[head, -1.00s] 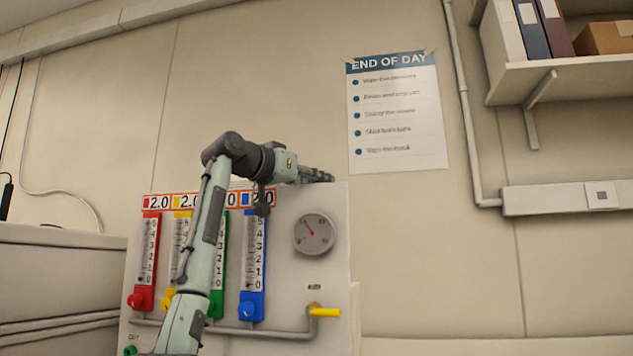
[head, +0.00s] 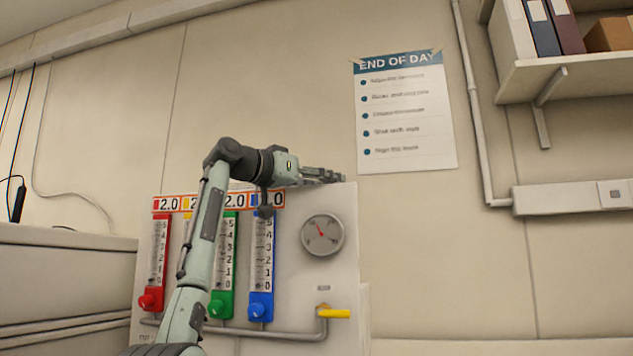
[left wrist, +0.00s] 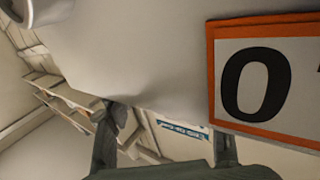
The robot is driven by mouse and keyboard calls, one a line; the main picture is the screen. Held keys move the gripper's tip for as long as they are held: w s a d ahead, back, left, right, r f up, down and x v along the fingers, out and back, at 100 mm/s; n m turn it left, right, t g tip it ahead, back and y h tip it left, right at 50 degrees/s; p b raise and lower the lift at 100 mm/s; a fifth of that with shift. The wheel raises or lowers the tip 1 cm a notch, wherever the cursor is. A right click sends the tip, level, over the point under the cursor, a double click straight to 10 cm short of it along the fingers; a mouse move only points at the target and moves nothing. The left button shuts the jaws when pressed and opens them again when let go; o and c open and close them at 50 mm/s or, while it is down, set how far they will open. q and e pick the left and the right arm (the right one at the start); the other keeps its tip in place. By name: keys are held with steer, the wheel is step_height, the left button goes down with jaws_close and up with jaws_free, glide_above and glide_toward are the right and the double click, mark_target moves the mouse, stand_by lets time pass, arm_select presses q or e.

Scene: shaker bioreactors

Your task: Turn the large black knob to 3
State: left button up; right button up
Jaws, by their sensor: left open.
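I see no large black knob in either view. The white panel (head: 345,270) carries red, yellow, green and blue flow columns, partly behind my left arm. Red (head: 147,301), green (head: 216,308) and blue (head: 256,311) knobs sit at column bottoms; the yellow one is hidden. My left gripper (head: 328,176) is at the panel's top edge, above the round gauge (head: 322,235), pointing right. In the left wrist view its fingers (left wrist: 165,148) are apart with nothing seen between them, and an orange-framed label reading "0" (left wrist: 262,85) is close. My right gripper is not in view.
A yellow valve handle (head: 335,313) sticks out at the panel's lower right, joined to a grey pipe (head: 285,332). A grey cabinet (head: 65,275) stands left. A poster (head: 405,115) and a shelf (head: 560,70) are on the wall.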

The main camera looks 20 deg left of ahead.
arm_select(q)
steer(key=v, duration=1.2)
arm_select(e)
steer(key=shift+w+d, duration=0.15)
